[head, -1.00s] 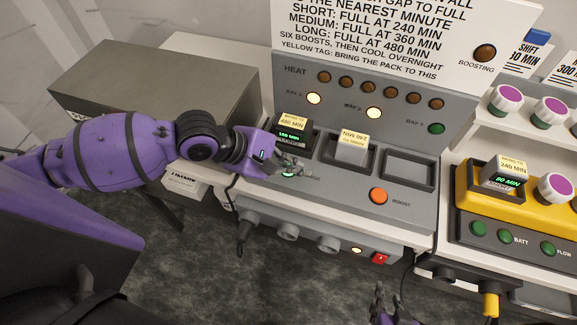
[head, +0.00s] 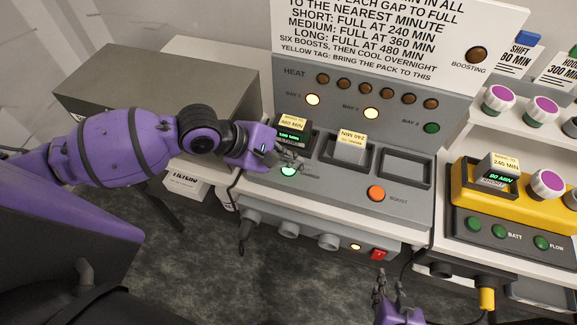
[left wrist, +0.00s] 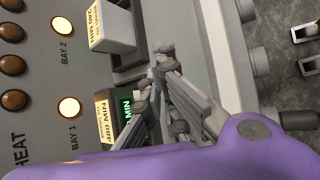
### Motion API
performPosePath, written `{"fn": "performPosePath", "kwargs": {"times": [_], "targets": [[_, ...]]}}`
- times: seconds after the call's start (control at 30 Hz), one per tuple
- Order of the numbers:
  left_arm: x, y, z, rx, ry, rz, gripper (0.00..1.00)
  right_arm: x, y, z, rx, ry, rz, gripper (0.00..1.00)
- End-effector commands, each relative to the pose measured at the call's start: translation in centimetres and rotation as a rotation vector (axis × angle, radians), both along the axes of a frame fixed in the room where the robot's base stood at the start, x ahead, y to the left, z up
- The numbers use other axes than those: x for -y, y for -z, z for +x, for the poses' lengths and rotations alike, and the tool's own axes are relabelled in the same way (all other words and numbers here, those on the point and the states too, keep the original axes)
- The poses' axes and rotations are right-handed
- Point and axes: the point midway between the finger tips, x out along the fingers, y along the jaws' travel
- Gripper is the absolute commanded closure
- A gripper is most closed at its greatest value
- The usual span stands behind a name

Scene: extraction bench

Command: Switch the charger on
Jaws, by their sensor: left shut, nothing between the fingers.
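The charger is a grey console (head: 330,190) with three bays under a sloped panel. A lit green button (head: 289,170) sits below bay 1, its label partly covered by my gripper. An orange button (head: 376,193) marked BOOST sits further right.
Bay 1 holds a pack with a green display (head: 292,134); bay 2 holds a pale pack (head: 350,149); bay 3 (head: 405,169) is empty. Bay 1 and 2 lamps glow. A yellow unit (head: 463,185) stands right, a grey box (head: 155,95) left. Sockets line the charger's lower front.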

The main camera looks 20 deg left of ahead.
Motion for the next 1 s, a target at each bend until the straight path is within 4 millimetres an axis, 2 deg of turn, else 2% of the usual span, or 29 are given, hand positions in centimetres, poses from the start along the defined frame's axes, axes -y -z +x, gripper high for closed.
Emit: {"fn": "performPosePath", "kwargs": {"times": [0.17, 0.43, 0.7, 1.0], "targets": [[0.0, -0.3, 0.0, 0.001, -0.001, 0.000, 1.00, 0.0, -0.2, 0.4, 0.007, -0.003, -0.001, 0.70], [0.0, -2.8, 0.1, 0.004, 0.000, -0.001, 1.00, 0.1, -1.1, 1.2, 0.028, -0.008, -0.006, 0.70], [0.0, -4.9, 0.0, 0.000, 0.001, -0.001, 1.00, 0.1, -0.9, 1.1, 0.024, -0.007, -0.005, 0.70], [0.0, -5.0, 0.0, -0.001, -0.001, 0.000, 1.00, 0.2, -0.7, 0.4, 0.014, -0.003, -0.005, 0.70]]}}
